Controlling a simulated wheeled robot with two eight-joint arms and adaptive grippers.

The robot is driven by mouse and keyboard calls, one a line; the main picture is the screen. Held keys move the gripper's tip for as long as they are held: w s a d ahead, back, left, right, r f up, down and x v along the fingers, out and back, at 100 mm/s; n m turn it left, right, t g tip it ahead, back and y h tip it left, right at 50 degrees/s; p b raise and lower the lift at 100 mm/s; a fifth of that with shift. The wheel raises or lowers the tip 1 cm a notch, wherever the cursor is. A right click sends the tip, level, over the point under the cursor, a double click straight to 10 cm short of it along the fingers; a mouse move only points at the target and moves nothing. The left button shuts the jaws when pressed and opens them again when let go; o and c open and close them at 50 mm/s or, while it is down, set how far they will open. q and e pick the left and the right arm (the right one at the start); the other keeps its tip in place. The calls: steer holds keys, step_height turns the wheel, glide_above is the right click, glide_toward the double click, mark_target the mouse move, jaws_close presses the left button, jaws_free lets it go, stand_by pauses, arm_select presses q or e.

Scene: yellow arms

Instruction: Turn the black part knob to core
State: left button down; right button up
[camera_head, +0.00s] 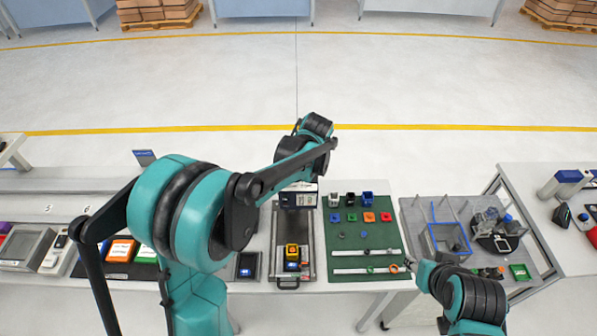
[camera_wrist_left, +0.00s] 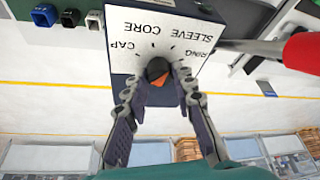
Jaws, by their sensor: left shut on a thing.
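The black knob (camera_wrist_left: 156,68) sits on a white dial face (camera_wrist_left: 150,28) in the left wrist view, with an orange patch on its visible side. The face reads CAP, CORE, SLEEVE and RING, upside down in this view. I cannot tell which label the knob points at. My left gripper (camera_wrist_left: 158,82) is shut on the knob, one finger on each side. In the head view the dial's box (camera_head: 298,196) stands at the bench's back edge; my left arm hides the knob and the fingers. My right gripper (camera_head: 409,264) is by the green mat's right edge, too small to judge.
The green mat (camera_head: 345,285) holds several small coloured parts and two white rails. A grey board (camera_head: 415,215) with fixtures is at right. A red-ended rod (camera_wrist_left: 303,53) is near the dial in the wrist view.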

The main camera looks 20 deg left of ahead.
arm_select(q)
steer(key=n, duration=0.2)
steer(key=n+g+y+b, duration=0.1)
steer(key=n, duration=0.1)
steer(key=shift+w+d+n, duration=0.1)
steer(key=shift+w+n, duration=0.05)
steer(key=shift+n, duration=0.15)
steer(key=shift+n+g+y+b, duration=0.3)
steer(key=shift+n+g+b, duration=0.5)
steer(key=shift+n, duration=1.2)
steer(key=shift+g, duration=0.3)
steer(key=c, duration=1.3)
jaws_free()
steer(key=shift+o, duration=0.2)
steer(key=v, duration=1.2)
